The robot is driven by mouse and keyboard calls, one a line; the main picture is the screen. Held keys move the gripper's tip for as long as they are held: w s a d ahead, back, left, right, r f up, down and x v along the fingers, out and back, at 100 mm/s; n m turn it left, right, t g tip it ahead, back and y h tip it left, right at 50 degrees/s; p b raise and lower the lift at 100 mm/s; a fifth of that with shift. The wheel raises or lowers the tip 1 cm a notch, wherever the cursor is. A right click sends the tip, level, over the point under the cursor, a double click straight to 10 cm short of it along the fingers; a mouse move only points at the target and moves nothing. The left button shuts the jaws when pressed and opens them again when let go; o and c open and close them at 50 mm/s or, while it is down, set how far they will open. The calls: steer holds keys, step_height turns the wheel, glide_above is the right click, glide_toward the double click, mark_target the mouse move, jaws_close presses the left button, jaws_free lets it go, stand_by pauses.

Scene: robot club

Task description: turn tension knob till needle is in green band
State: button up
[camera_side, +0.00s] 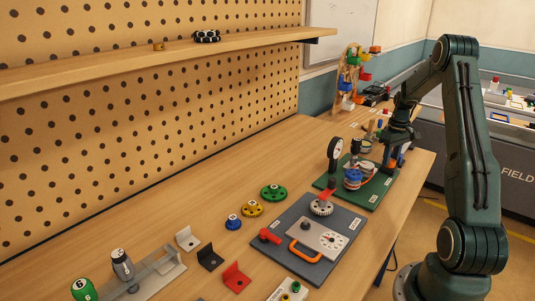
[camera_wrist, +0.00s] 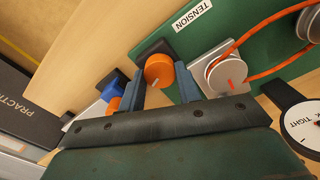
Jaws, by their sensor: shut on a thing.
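The orange tension knob (camera_wrist: 158,68) with a pale mark sits on the green board (camera_wrist: 235,18) near its TENSION label (camera_wrist: 192,15). My gripper (camera_wrist: 160,79) is shut on the knob, one finger on each side. The round gauge (camera_wrist: 304,122) is cut off at the right of the wrist view; TIGHT is readable on its white face, but I cannot make out the needle or the green band. In the side view the gauge (camera_side: 335,149) stands upright on the board (camera_side: 377,194), too small to read. My gripper (camera_side: 398,142) is over the board's far end, its fingers partly hidden.
An orange belt (camera_wrist: 262,32) runs around grey pulleys (camera_wrist: 226,75) close beside the knob. A grey panel (camera_side: 287,245) with a red lever and orange handle lies nearer on the table (camera_side: 150,240). Coloured wheels and brackets lie to its left. A shelf (camera_side: 150,63) hangs above.

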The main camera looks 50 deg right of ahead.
steer(key=shift+m, duration=0.3)
steer(key=m, duration=1.1)
steer(key=shift+m, duration=2)
steer(key=shift+d, duration=0.1)
steer(key=o, duration=1)
steer(key=shift+c, duration=0.2)
steer(key=shift+r, duration=0.1)
